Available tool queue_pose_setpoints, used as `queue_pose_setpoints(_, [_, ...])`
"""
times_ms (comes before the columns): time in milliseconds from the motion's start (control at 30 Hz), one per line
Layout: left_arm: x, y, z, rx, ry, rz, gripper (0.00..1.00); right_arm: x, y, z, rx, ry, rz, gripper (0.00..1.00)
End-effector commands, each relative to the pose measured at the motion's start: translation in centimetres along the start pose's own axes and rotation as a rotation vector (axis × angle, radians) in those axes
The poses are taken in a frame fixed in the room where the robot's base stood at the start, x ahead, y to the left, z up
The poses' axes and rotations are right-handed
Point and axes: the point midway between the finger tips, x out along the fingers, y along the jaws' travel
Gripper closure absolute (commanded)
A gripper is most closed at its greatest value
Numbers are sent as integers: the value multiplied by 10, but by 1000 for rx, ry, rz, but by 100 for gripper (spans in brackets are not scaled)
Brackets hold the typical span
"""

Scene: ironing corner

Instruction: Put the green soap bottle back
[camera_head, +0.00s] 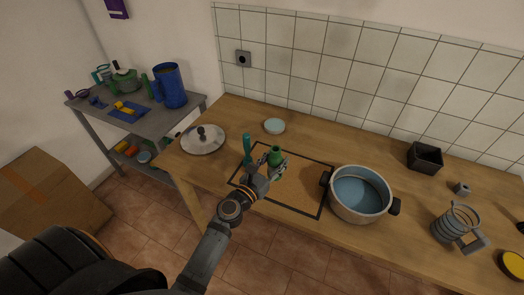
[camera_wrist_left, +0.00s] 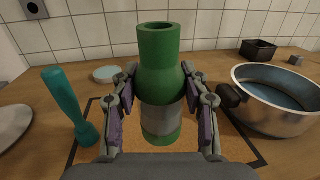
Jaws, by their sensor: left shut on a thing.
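The green soap bottle (camera_wrist_left: 160,75) stands upright between the fingers of my left gripper (camera_wrist_left: 163,110), with a grey band around its middle. In the head view the bottle (camera_head: 276,156) is over the black-outlined rectangle (camera_head: 322,197) on the wooden table. My left gripper (camera_head: 268,168) is shut on the bottle from the near side. I cannot tell whether the bottle's base touches the table. My right gripper is not in view.
A teal tool (camera_head: 247,148) stands close left of the bottle. A pot (camera_head: 360,215) is to the right and a lid (camera_head: 203,147) to the left. A pale blue dish (camera_head: 274,126) sits behind. The outlined area's right part is clear.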

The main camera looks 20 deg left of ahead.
Motion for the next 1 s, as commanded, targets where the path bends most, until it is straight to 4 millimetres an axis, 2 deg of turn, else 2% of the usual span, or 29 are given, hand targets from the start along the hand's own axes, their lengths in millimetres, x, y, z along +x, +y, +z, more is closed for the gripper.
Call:
queue_pose_setpoints(33, [12,2,-10,13,-5,-78,99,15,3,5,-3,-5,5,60])
queue_pose_setpoints(100, [24,4,-13,13,3,-177,99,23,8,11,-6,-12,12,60])
queue_pose_setpoints(233, [34,10,-13,10,25,-277,99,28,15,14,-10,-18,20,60])
queue_pose_setpoints(400, [35,10,-12,6,31,-293,99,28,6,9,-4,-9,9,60])
queue_pose_setpoints(567, [35,10,-20,5,30,-292,99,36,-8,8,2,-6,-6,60])
queue_pose_setpoints(1000, [33,10,-73,5,29,-290,99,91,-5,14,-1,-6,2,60])
